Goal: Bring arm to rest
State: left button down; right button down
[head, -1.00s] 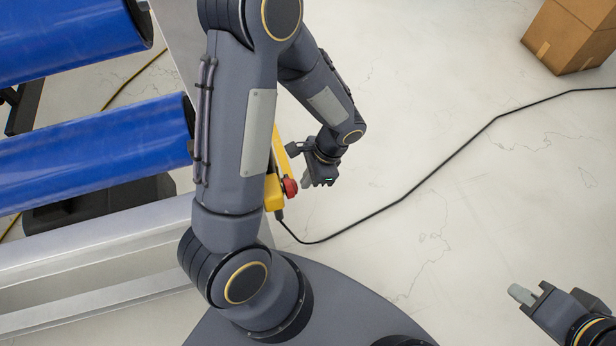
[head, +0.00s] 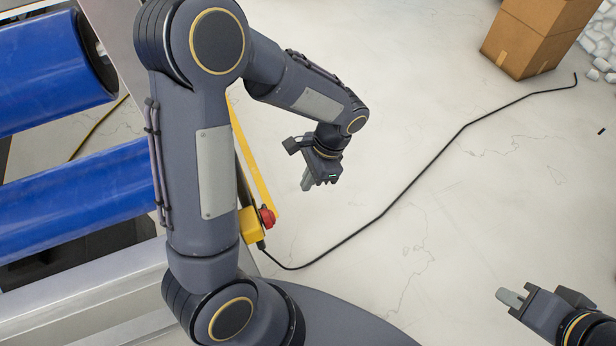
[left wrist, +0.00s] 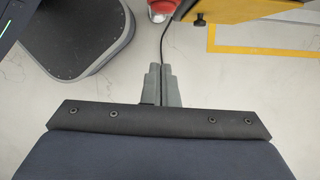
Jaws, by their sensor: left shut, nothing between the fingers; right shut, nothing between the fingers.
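My left arm reaches in from the left in the head view and bends over to my left gripper (head: 306,184), which hangs above the bare floor. In the left wrist view its two grey fingers (left wrist: 163,84) lie side by side, shut with nothing between them. My right gripper (head: 511,298) is at the lower right of the head view. It is shut and empty, above open floor. The two grippers are well apart, and neither touches anything.
A red button on a yellow box (head: 250,224) is close to my left arm. A black cable (head: 381,213) runs from it across the floor. Blue rollers (head: 80,200) in a metal frame (head: 90,292) stand left. A cardboard box (head: 536,38) is top right.

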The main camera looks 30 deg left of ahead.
pick_arm(q)
jog(key=s+r+n+t+h+p, duration=0.3)
jog(key=s+r, duration=0.4)
jog(key=r, duration=0.5)
jog(key=s+a+r+n+t+h+p, duration=0.1)
jog(key=s+r+n+t+h+p, duration=0.2)
jog(key=r, duration=1)
jog(key=s+n+t+p, duration=0.2)
jog(key=s+n+p, duration=0.2)
jog(key=p, duration=0.1)
jog(key=shift+n+h, duration=0.3)
jog(key=shift+s+a+t, duration=0.1)
jog(key=shift+t, duration=0.2)
